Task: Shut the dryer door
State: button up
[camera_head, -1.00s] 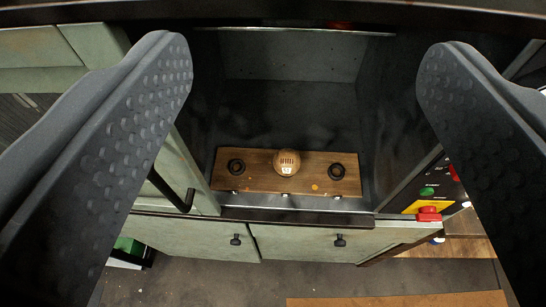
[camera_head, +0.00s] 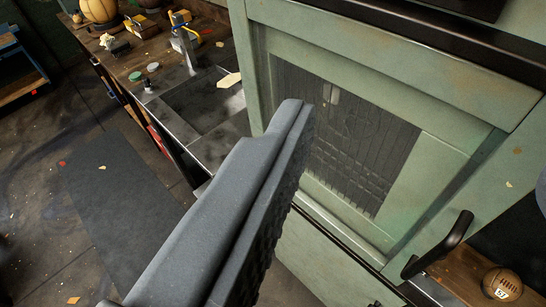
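A green door (camera_head: 440,170) with a dark slatted window fills the middle and right of the view. It stands beside the dark opening at the lower right, which shows past the edge with the black handle (camera_head: 440,245). The opening appears uncovered, but the door's exact angle is hard to tell. My gripper (camera_head: 420,150) is open and empty. Its left finger crosses in front of the door's left part and hides some of it. Only a sliver of the other finger seems to show at the right edge.
A brown leather ball (camera_head: 502,284) sits on a wooden board inside the opening. To the left is a workbench with a sink (camera_head: 205,105) and small items, with a pumpkin-like ball (camera_head: 100,10) at the back. A dark mat (camera_head: 125,205) lies on open floor at the left.

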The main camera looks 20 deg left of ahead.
aim_at(512, 171)
jog(key=u, duration=0.05)
jog(key=k, duration=1.25)
jog(key=u, duration=0.55)
jog(key=i, duration=1.6)
jog(key=z, duration=0.35)
